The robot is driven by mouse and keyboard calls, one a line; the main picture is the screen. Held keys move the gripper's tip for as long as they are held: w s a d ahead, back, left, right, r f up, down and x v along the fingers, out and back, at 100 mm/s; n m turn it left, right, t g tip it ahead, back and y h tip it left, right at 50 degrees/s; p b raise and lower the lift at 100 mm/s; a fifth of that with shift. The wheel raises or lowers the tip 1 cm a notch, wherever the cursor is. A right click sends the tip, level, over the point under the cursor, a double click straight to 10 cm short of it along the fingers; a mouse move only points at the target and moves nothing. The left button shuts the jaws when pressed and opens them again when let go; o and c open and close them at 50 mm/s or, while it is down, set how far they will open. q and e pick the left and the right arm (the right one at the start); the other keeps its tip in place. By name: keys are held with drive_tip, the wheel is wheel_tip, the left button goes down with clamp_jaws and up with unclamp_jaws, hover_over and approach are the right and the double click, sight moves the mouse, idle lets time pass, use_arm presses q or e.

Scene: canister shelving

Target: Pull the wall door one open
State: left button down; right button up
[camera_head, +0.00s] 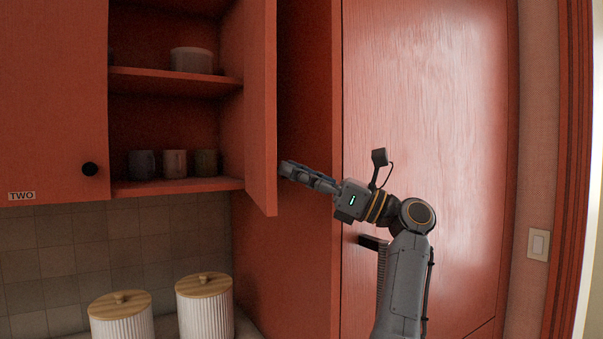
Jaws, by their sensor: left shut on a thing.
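The red wall door one (258,90) stands swung out from the wall cabinet, and the cabinet's inside shows. I see the door's inner face and its front edge; its outer face and knob are hidden. My left gripper (286,170) is at the lower front edge of this door, on its right side. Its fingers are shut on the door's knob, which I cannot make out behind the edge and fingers. My left arm reaches up to it from the lower right. My right gripper is not in view.
Wall door two (50,90), with a black knob (90,169), is closed at left. Cups (174,163) and a bowl (191,60) stand on the shelves. Ribbed canisters (205,309) stand below. A tall red cabinet (430,90) rises close behind my arm.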

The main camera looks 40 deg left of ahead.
use_arm(q)
drive_tip(key=shift+a+r, duration=0.2)
drive_tip(key=shift+r, duration=0.1)
drive_tip(key=c, duration=1.2)
unclamp_jaws()
drive_tip(key=shift+o, duration=0.7)
drive_tip(key=shift+w+a+f, duration=0.1)
drive_tip(key=shift+a, duration=0.2)
drive_tip(key=shift+a+f, duration=0.15)
